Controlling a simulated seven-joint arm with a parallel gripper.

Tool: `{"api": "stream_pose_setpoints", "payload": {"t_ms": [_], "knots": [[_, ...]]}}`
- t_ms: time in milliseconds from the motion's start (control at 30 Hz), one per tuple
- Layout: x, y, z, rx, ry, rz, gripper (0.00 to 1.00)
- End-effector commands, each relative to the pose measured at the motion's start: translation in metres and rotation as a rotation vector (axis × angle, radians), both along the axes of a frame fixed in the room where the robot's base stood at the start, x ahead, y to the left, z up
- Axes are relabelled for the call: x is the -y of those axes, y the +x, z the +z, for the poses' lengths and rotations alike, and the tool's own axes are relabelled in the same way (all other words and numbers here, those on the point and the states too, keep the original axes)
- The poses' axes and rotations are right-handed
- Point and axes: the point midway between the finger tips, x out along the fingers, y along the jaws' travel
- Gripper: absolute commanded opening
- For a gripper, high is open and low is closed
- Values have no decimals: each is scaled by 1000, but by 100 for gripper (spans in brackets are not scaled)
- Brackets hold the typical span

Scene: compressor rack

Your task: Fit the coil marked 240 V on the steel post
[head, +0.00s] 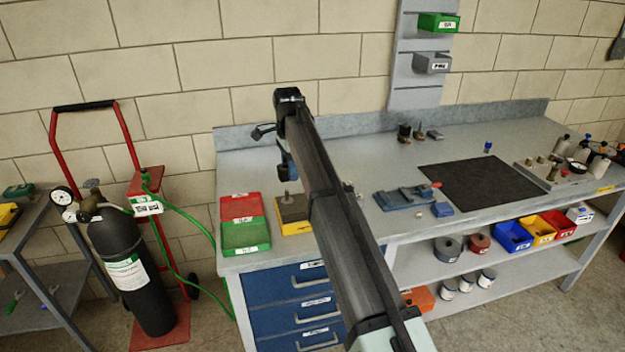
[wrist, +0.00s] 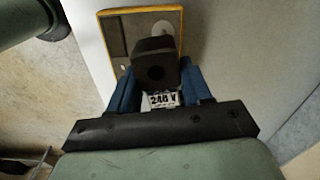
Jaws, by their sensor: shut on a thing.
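In the head view my gripper (head: 287,168) hangs above the bench's left part; my arm hides much of that area and the coil is hard to make out. The steel post (head: 287,199) stands upright on a yellow-edged board (head: 297,211) below my gripper. The board (wrist: 113,36) also shows beyond the coil in the wrist view. The coil is apart from the post.
Red (head: 240,206) and green (head: 246,237) trays lie left of the board. A blue vise-like tool (head: 400,198) and a black mat (head: 482,190) lie to the right. Several small dark parts (head: 404,132) stand at the back. A gas cylinder cart (head: 125,250) stands left of the bench.

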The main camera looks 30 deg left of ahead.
Motion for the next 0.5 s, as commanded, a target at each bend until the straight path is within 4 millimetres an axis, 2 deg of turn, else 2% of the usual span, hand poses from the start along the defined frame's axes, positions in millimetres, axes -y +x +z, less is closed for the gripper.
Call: {"api": "stream_pose_setpoints", "payload": {"t_ms": [33, 233, 500], "knots": [[-7, 8, 3, -2, -2, -34, 11], [-4, 6, 2, -6, -6, -136, 11], [-3, 6, -4, -6, -6, -163, 11]]}}
